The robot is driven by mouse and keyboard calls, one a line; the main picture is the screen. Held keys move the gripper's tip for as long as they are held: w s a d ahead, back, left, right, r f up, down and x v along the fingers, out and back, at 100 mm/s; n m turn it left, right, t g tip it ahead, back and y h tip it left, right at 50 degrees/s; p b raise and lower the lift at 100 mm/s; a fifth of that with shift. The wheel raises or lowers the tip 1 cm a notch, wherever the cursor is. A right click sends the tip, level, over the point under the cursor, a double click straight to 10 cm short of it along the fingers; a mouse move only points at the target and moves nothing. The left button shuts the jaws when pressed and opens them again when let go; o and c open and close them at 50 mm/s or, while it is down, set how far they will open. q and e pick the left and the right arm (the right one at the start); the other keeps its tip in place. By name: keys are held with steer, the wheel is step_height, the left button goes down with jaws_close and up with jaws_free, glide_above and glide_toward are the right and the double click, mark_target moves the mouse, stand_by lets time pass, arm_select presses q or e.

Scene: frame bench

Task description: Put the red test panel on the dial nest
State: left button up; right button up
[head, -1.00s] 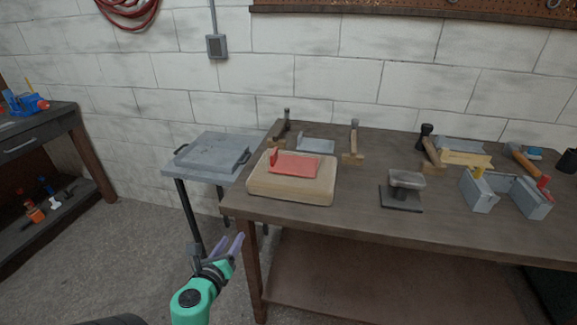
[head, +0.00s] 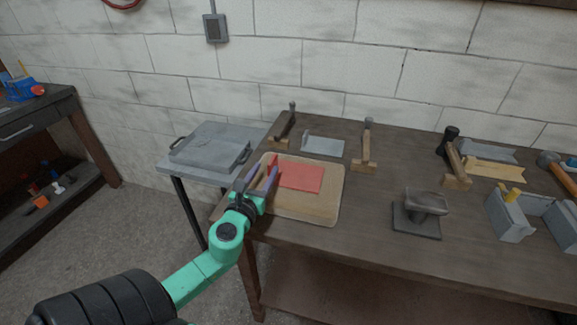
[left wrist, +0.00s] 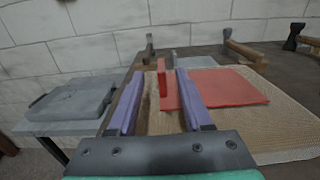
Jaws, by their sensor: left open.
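The red test panel (head: 301,177) lies flat on a tan padded block (head: 305,210) at the left end of the bench. An upright red tab stands at its left edge. My left gripper (head: 262,180) is open and empty at the left side of the block, close to the tab. In the left wrist view, the panel (left wrist: 228,88) shows beyond the open fingers (left wrist: 160,100), with the tab between them; contact cannot be told. I cannot tell for sure which fixture is the dial nest; a grey pedestal with a block top (head: 427,203) stands right of the panel.
A grey plate (head: 322,146) lies behind the block, between two wooden-based posts (head: 284,125) (head: 368,140). A grey side table (head: 205,150) stands left of the bench. Grey boxes (head: 510,218) and tools fill the right side. Bare wood lies between block and pedestal.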

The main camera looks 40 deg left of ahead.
mark_target(272, 158)
arm_select(q)
steer(key=x, duration=0.4)
steer(key=shift+d+f, duration=0.1)
steer(key=shift+f, duration=0.15)
steer(key=shift+p+x, duration=0.4)
steer(key=shift+x, duration=0.6)
steer(key=shift+w+f, duration=0.15)
steer(key=shift+f, duration=0.05)
jaws_close()
arm_select(e)
steer(key=shift+w+a+r, duration=0.25)
steer(key=shift+w+r, duration=0.25)
steer(key=shift+w, duration=0.35)
steer(key=shift+d, duration=0.15)
